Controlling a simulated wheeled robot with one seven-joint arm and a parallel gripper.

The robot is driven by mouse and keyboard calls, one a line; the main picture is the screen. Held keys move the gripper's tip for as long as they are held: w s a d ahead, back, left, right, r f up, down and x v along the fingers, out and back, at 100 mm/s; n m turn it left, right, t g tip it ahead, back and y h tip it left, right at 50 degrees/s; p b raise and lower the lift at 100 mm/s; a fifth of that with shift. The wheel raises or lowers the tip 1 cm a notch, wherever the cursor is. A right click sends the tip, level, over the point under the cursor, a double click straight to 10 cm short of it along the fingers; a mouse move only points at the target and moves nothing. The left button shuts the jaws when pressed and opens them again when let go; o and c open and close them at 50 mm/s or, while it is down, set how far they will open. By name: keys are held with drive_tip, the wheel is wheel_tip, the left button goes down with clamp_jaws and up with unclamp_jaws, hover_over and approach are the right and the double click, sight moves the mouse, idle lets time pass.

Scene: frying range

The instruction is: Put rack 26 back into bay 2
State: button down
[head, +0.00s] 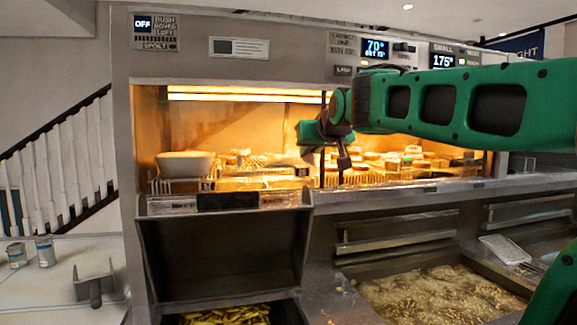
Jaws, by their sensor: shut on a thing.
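My gripper (341,163) reaches in from the right to the front of the lit warming cabinet. Its dark jaws are shut at the near edge of a wire rack (348,179), which I take to be rack 26; no number on it is readable. The jaws partly hide their grip. The rack is at the cabinet's opening, and I cannot tell how far inside it is or whether it touches the shelf. Golden food pieces show behind the gripper. Bay numbers are not readable, so I cannot pick out bay 2.
A white dish (186,164) stands on a wire rack at the cabinet's left. A fryer of bubbling oil (435,294) lies below right, with a perforated scoop (505,249) beside it. An open dark bin (226,255) is below the cabinet. Cans (46,251) stand far left.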

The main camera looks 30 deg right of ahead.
sight(295, 159)
drive_tip(key=w+d, duration=0.1)
drive_tip(key=w, duration=0.2)
drive_tip(key=w+d, duration=0.1)
drive_tip(key=w, duration=0.3)
drive_tip(key=w+d, duration=0.1)
drive_tip(key=w, duration=0.3)
drive_tip(key=shift+w, duration=0.1)
drive_tip(key=shift+f, duration=2.3)
drive_tip(key=c, duration=1.9)
unclamp_jaws()
drive_tip(key=shift+r, duration=0.1)
drive_tip(key=shift+r, duration=0.3)
drive_tip(key=v, duration=1.1)
drive_tip(key=shift+w, duration=0.1)
drive_tip(key=shift+s+a+r, duration=0.15)
drive_tip(key=shift+s+r, duration=0.1)
drive_tip(key=shift+s, duration=0.3)
